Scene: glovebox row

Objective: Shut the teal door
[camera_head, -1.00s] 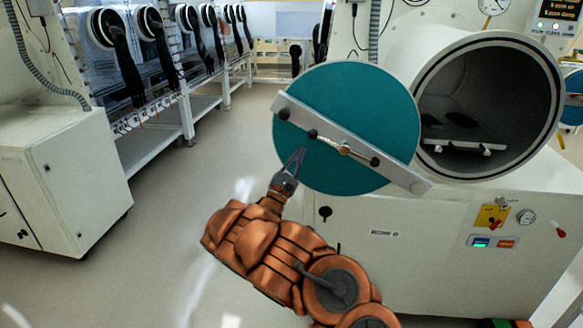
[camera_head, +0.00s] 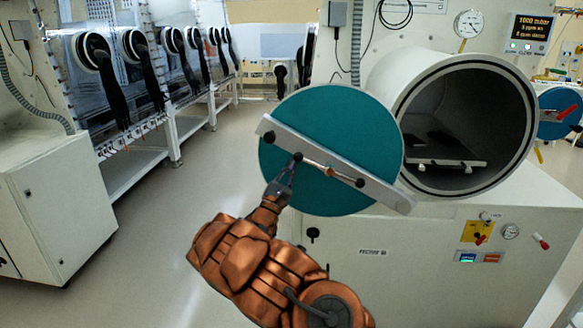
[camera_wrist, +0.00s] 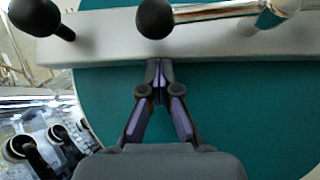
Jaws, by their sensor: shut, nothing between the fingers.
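The teal door (camera_head: 330,115) is a round disc with a pale diagonal bar (camera_head: 385,194) and a metal handle with dark knobs (camera_head: 328,171) across it. It stands open to the left of the round chamber opening (camera_head: 450,130). My gripper (camera_head: 291,165) is shut and empty, in front of the door's left part close to the handle's upper-left knob. In the wrist view the teal face (camera_wrist: 230,110) fills most of the picture, and the fingertips (camera_wrist: 159,66) are at the bar's lower edge, below a black knob (camera_wrist: 155,18). I cannot tell whether they touch.
Inside the chamber is a tray (camera_head: 445,163). A white cabinet (camera_head: 65,195) and a row of gloveboxes with black gloves (camera_head: 112,88) stand at the left. Clear floor (camera_head: 190,200) lies left of my arm.

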